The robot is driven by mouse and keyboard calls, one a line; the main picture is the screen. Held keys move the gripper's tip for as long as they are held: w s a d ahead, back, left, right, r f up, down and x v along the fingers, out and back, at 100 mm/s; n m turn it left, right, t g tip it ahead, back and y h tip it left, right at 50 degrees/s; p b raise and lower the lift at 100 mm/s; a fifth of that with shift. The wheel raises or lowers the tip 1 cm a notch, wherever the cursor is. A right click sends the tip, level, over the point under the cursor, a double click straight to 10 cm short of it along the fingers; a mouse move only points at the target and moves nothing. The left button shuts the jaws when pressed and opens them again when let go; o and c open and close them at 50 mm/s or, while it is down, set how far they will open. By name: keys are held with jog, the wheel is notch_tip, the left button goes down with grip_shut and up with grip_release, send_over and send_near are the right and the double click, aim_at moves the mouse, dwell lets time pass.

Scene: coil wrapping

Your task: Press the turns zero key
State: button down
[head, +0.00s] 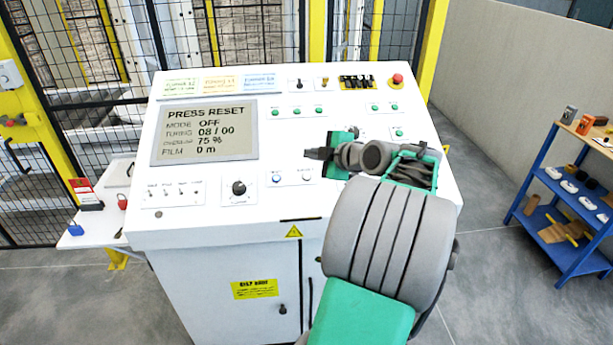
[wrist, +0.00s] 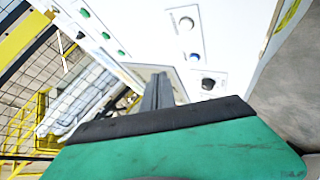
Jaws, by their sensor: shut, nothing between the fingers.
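The white control desk (head: 230,215) has a sloped panel. Its screen (head: 205,132) reads "PRESS RESET", mode OFF, turns 08 / 00, 75 %, film 0 m. Key labels are too small to read, so I cannot tell which is the turns zero key. My gripper (head: 312,153) is shut and empty over the panel, above these buttons. Its fingers (wrist: 157,92) also show in the wrist view.
A black knob (head: 238,188) and several small toggles are left of the buttons. Green buttons (head: 297,112) and a red emergency stop (head: 397,80) are higher up. My arm covers the panel's right part. A blue shelf cart (head: 560,215) stands at right; yellow-framed fencing is behind.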

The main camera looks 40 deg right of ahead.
aim_at(307, 176)
jog(key=f, duration=0.2)
jog(key=w+d+f+b, duration=0.1)
jog(key=f, duration=0.1)
jog(key=w+f+b, duration=0.1)
jog(key=f, duration=0.2)
jog(key=shift+w+d, duration=0.15)
jog(key=shift+d, duration=0.1)
jog(key=shift+w+d+f+b, duration=0.3)
jog(key=shift+f+b, duration=0.2)
jog(key=shift+b, duration=0.4)
jog(key=shift+f, duration=0.15)
dwell(0.8)
jog(key=shift+w+f+b, duration=0.15)
jog(key=shift+f+b, duration=0.15)
jog(key=shift+b, duration=0.55)
jog(key=shift+w+d+f+b, duration=0.15)
jog(key=shift+f+b, duration=0.15)
jog(key=shift+b, duration=0.4)
jog(key=shift+r, duration=0.15)
dwell(0.5)
jog(key=shift+s+a+r, duration=0.25)
jog(key=shift+r, duration=0.35)
jog(key=shift+r, duration=0.1)
